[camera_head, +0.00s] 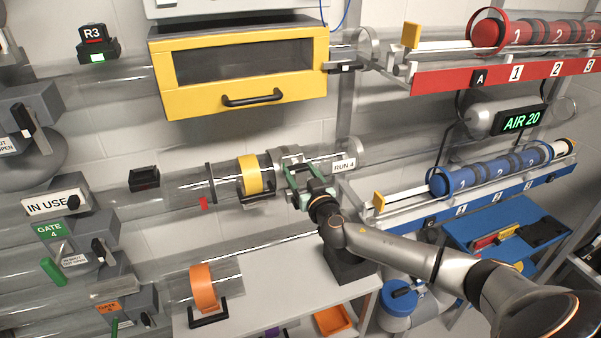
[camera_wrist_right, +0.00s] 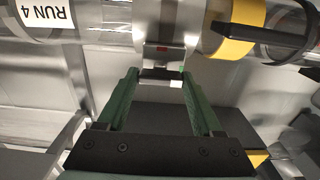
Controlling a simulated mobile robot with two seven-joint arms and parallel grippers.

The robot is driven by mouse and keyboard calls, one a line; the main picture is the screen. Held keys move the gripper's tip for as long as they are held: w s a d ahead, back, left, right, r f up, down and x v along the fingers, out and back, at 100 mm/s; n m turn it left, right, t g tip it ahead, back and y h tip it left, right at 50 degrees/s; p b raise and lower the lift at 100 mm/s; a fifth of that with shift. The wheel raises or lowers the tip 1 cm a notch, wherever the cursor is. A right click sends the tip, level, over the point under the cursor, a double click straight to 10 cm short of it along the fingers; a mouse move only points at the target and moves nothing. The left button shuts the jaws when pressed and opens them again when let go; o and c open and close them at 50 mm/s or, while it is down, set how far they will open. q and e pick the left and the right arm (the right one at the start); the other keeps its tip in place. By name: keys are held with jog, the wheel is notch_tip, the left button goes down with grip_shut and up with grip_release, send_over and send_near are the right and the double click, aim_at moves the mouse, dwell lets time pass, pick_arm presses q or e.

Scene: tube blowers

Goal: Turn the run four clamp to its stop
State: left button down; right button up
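The run four clamp (camera_head: 291,159) is a silver collar on the clear horizontal tube, left of the RUN 4 label (camera_head: 344,166). In the right wrist view the clamp (camera_wrist_right: 163,30) shows a small red mark and a short dark tab (camera_wrist_right: 160,74) below it. My right gripper (camera_head: 291,177) is at the clamp from the front. My left gripper is not in view.
A yellow band (camera_head: 249,174) sits on the tube just left of the clamp. A yellow-framed box (camera_head: 240,72) hangs above.

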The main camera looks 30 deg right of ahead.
jog(key=c, duration=0.8)
